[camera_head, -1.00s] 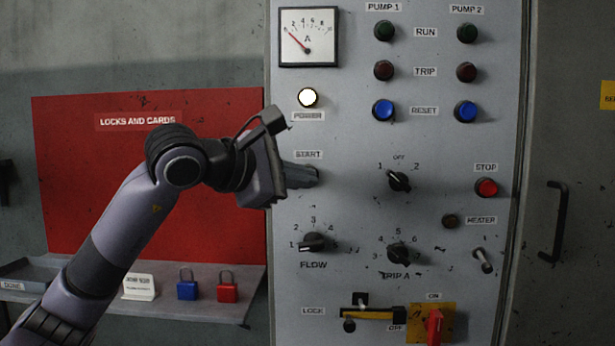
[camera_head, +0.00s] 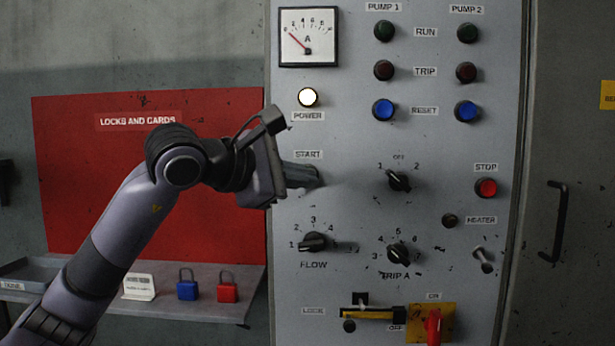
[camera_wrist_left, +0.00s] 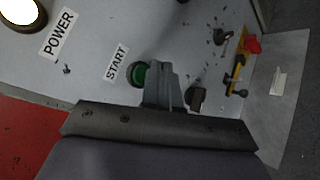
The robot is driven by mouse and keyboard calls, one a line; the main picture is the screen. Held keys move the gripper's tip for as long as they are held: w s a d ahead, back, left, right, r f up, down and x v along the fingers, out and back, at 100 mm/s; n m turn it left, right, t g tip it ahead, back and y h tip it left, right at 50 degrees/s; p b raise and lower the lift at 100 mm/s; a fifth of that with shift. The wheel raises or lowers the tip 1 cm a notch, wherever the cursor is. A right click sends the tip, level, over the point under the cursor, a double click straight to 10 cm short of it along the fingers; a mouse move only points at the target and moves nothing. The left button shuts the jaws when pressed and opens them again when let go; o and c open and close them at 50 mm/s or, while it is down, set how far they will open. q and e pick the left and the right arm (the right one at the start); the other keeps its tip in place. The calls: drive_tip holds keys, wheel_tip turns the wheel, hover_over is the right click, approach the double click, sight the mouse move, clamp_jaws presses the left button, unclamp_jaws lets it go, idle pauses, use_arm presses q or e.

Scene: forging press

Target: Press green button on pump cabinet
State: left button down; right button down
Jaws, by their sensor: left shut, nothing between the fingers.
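The pump cabinet (camera_head: 350,140) has a grey front panel. My left gripper (camera_head: 314,176) is shut and empty, its tips pointing right just below the START label (camera_head: 309,154). In the head view the gripper hides the START button. In the left wrist view the green button (camera_wrist_left: 137,76) shows partly behind the left side of my shut fingers (camera_wrist_left: 158,72), next to the START label (camera_wrist_left: 116,63). The fingertips are at or very close to the button; I cannot tell whether they touch it or whether it is pushed in. My right gripper is not in view.
A lit white POWER lamp (camera_head: 308,97) is above START. The FLOW knob (camera_head: 313,241) is below. A red STOP button (camera_head: 486,187), a selector knob (camera_head: 398,181) and blue RESET buttons (camera_head: 384,110) are to the right. A shelf with padlocks (camera_head: 187,290) is at left.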

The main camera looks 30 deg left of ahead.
use_arm(q)
drive_tip(key=shift+w+a, duration=0.1)
drive_tip(key=shift+w, duration=0.05)
idle(0.4)
drive_tip(key=shift+w+a, duration=0.15)
drive_tip(key=shift+w, duration=0.1)
drive_tip(key=shift+w+a, duration=0.2)
drive_tip(key=shift+w, duration=0.15)
idle(0.8)
drive_tip(key=shift+s, duration=0.15)
drive_tip(key=shift+s+d, duration=0.4)
drive_tip(key=shift+s, duration=0.15)
drive_tip(key=s+d, duration=0.1)
drive_tip(key=s, duration=0.2)
drive_tip(key=s+d, duration=0.1)
drive_tip(key=shift+s+d+b, duration=0.15)
drive_tip(key=shift+d+b, duration=0.15)
idle(0.3)
